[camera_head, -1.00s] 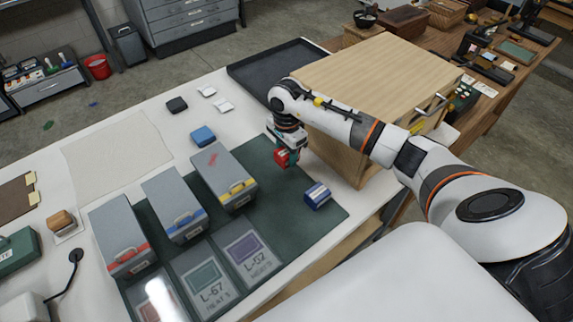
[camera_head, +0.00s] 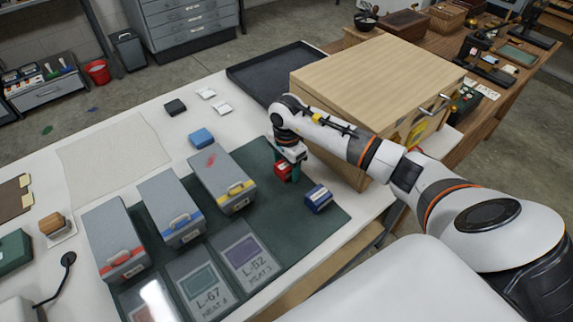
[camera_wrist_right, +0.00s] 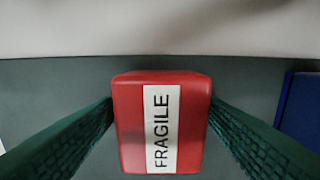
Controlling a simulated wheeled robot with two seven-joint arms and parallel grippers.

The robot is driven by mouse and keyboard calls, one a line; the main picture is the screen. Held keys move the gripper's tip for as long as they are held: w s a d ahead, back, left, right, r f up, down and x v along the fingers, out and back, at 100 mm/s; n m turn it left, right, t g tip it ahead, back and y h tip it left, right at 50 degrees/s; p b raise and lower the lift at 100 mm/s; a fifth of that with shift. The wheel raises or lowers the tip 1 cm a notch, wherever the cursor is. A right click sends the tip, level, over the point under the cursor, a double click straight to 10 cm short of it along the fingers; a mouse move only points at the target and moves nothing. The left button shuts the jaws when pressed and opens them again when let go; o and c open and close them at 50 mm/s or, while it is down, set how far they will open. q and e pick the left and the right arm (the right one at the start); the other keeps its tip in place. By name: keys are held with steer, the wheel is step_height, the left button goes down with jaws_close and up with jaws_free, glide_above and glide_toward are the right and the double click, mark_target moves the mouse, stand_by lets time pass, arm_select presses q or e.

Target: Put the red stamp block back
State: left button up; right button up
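The red stamp block (camera_head: 282,173) has a white FRAGILE label and is at the right part of the dark green mat (camera_head: 262,158). In the right wrist view the block (camera_wrist_right: 136,125) sits between two green ridged fingers, which meet its sides. My right gripper (camera_head: 290,168) points down and is shut on it. The block is low, at or just above the mat; I cannot tell whether it touches. A blue stamp block (camera_head: 318,198) with a pale label stands on the mat to its right. My left gripper is not in view.
Grey boxes with a yellow (camera_head: 222,180), blue (camera_head: 172,205) and red (camera_head: 115,238) band stand left of the gripper. A wooden cabinet (camera_head: 375,75) stands close behind my right arm. A black tray (camera_head: 275,70) lies at the back.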

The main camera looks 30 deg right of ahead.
step_height(320, 180, up, 12)
steer(key=p, duration=0.7)
steer(key=shift+r, duration=0.25)
